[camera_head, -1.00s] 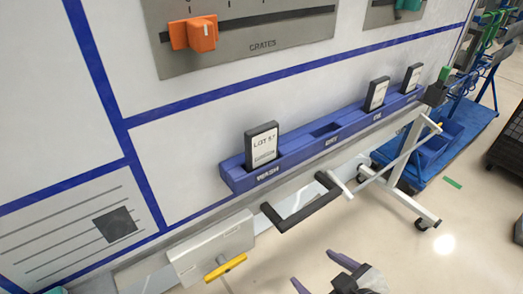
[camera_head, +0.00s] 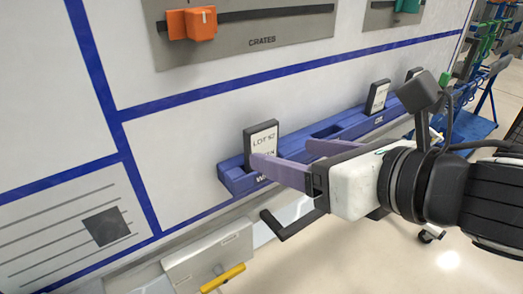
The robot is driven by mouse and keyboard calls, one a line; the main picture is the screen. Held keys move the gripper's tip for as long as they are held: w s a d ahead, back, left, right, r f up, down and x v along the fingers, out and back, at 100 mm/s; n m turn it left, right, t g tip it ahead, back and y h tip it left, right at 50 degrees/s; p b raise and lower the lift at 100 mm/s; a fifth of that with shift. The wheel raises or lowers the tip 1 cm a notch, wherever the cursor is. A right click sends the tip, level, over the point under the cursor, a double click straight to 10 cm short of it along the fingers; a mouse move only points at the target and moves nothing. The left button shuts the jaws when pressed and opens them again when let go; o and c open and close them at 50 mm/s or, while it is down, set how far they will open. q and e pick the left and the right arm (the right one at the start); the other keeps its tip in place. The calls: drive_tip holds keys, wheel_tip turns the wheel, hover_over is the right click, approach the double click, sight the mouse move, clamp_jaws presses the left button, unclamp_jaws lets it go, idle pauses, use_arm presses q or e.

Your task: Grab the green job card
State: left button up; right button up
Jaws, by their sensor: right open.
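Cards with dark frames stand upright in a blue slotted rail (camera_head: 225,178) on the wall. The nearest card (camera_head: 261,132), in the left slot, has a white face with "LOT" printed on it; its lower text is partly covered and too small to read surely. My right gripper (camera_head: 285,154) comes in from the right with its purple fingers open and empty. One fingertip overlaps the card's lower face in the picture; I cannot tell whether it touches. The other finger is right of the card. A second card (camera_head: 377,97) stands farther right. My left gripper is not in view.
A third card (camera_head: 413,74) is partly hidden behind my right arm. A dark bracket handle (camera_head: 275,227) and a yellow handle (camera_head: 222,278) lie below the rail. A panel with an orange slider (camera_head: 191,23) is above. Open floor lies at lower right.

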sight(264, 147)
drive_tip(key=w, duration=0.1)
drive_tip(key=w+a+n+p, duration=0.1)
drive_tip(key=w+p, duration=0.1)
drive_tip(key=shift+w+a+f, duration=0.1)
drive_tip(key=shift+a+f, duration=0.2)
drive_tip(key=shift+f, duration=0.1)
drive_tip(key=shift+w+a+f, duration=0.1)
drive_tip(key=shift+w+a, duration=0.1)
drive_tip(key=shift+w, duration=0.05)
drive_tip(key=x, duration=0.5)
drive_tip(key=shift+s+f+b, duration=0.25)
drive_tip(key=shift+f+b, duration=0.05)
drive_tip(key=shift+f, duration=0.05)
drive_tip(key=shift+w+a+f, duration=0.1)
drive_tip(key=shift+w+a, duration=0.1)
drive_tip(key=shift+w, duration=0.05)
drive_tip(key=shift+c, duration=0.4)
drive_tip(key=c, duration=1.1)
